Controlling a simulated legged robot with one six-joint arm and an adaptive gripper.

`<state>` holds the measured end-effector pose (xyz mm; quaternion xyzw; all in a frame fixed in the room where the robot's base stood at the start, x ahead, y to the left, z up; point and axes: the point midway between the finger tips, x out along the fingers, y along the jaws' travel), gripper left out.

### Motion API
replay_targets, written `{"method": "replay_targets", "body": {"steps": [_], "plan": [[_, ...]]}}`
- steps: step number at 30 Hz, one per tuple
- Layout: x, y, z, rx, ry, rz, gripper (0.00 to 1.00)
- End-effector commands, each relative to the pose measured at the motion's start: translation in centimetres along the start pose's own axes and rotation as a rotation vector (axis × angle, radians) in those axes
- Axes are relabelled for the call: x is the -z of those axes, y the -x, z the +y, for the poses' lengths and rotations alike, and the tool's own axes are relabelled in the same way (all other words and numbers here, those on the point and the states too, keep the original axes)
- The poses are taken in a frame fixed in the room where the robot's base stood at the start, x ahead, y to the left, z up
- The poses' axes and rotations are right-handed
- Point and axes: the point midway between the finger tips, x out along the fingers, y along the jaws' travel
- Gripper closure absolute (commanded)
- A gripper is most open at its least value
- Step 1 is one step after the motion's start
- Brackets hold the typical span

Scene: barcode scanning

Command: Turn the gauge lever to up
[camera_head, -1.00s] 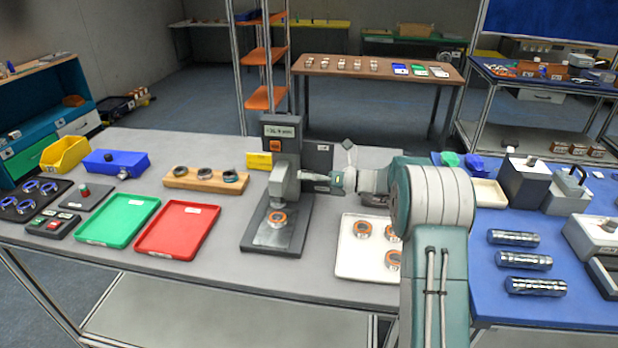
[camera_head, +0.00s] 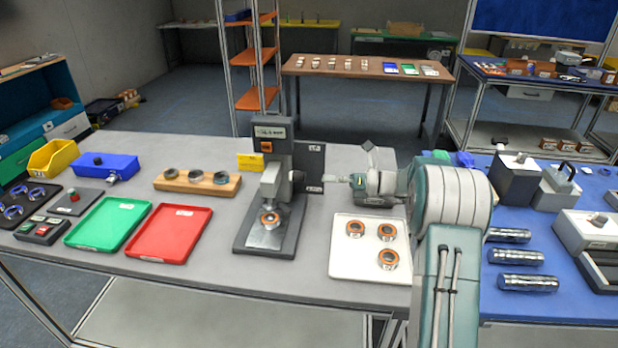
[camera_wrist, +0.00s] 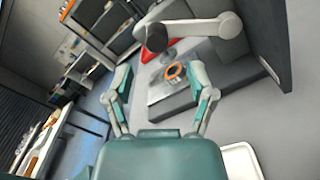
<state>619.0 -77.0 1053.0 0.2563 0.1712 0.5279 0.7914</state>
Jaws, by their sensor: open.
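The gauge (camera_head: 278,160) stands upright on its dark base near the middle of the table. Its grey lever (camera_wrist: 190,31) ends in a black knob (camera_wrist: 155,38) in the wrist view. In the head view the dark knob shows at the gauge's right side (camera_head: 297,176); whether the lever points up or down is unclear. An orange-rimmed ring (camera_head: 270,218) sits on the gauge base and also shows in the wrist view (camera_wrist: 174,72). My gripper (camera_head: 335,178) is right of the gauge, apart from the lever. Its fingers are spread and empty in the wrist view (camera_wrist: 160,78).
A white tray (camera_head: 345,272) with three orange-rimmed rings lies below my arm. A wooden block with rings (camera_head: 196,182), a red tray (camera_head: 168,236) and a green tray (camera_head: 107,224) lie left of the gauge. A dark panel (camera_head: 310,168) stands behind the gauge's right side.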

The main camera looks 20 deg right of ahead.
Motion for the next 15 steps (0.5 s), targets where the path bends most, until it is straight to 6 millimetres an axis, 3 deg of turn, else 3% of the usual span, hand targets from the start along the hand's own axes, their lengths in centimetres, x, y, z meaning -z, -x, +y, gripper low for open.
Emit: {"method": "replay_targets", "body": {"steps": [6, 15], "plan": [[0.0, 3.6, -0.1, 0.003, 0.000, -0.001, 0.29], [0.0, 4.5, -0.1, 0.000, -0.001, 0.000, 0.29]]}}
